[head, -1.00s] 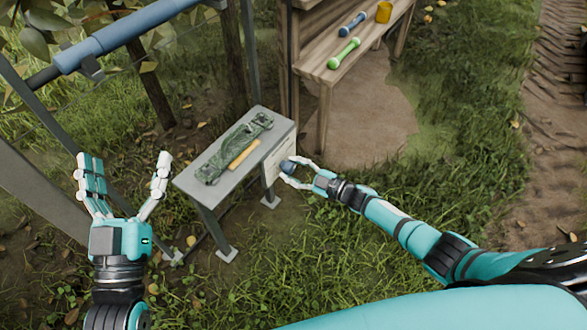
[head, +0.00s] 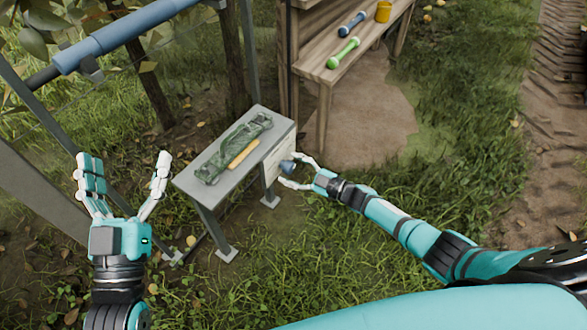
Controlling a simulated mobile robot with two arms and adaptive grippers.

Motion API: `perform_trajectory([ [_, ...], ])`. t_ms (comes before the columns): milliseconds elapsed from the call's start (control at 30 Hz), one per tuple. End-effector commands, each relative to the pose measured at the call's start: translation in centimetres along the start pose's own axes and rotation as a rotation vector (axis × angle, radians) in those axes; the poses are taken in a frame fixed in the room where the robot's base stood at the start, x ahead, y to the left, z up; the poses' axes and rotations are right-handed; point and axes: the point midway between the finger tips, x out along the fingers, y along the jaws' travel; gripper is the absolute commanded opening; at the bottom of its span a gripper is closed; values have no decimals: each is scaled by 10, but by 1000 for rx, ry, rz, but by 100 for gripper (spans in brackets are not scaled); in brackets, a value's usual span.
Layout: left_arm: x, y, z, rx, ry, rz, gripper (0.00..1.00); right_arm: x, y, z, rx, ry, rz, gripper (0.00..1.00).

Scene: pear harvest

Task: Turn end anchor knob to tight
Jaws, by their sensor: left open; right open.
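The end anchor knob (head: 287,167) is a small dark blue-grey knob on the pale panel (head: 276,161) at the right end of a small grey metal stand (head: 188,182). My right gripper (head: 297,171) is open at the knob, one finger above it and one below. The knob sits between the fingertips; I cannot tell whether either finger touches it. Marks on the panel are too small to read. My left gripper (head: 122,170) is open and empty, pointing up at the left of the stand.
On the stand lie a folded green strap bundle (head: 232,148) and a yellow-tan handled tool (head: 243,153). A wooden bench (head: 322,72) behind holds a green tool (head: 343,53), a blue tool (head: 352,24) and a yellow cup (head: 384,12). A blue pipe (head: 125,35) crosses the upper left. Grass at right is clear.

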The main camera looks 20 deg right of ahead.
Motion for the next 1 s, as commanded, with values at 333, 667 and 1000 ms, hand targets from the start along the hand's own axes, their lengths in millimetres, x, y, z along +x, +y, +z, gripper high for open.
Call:
perform_trajectory([
  [333, 0, 0, 0, 1, 0, 0, 91, -28, -1, 0, -2, -2, -3, 63],
  [667, 0, 0, 0, 0, 0, 0, 91, -96, -1, 0, 0, -1, -2, 63],
  [1000, 0, 0, 0, 0, 0, 0, 91, -121, 0, 0, 0, 0, 0, 63],
])
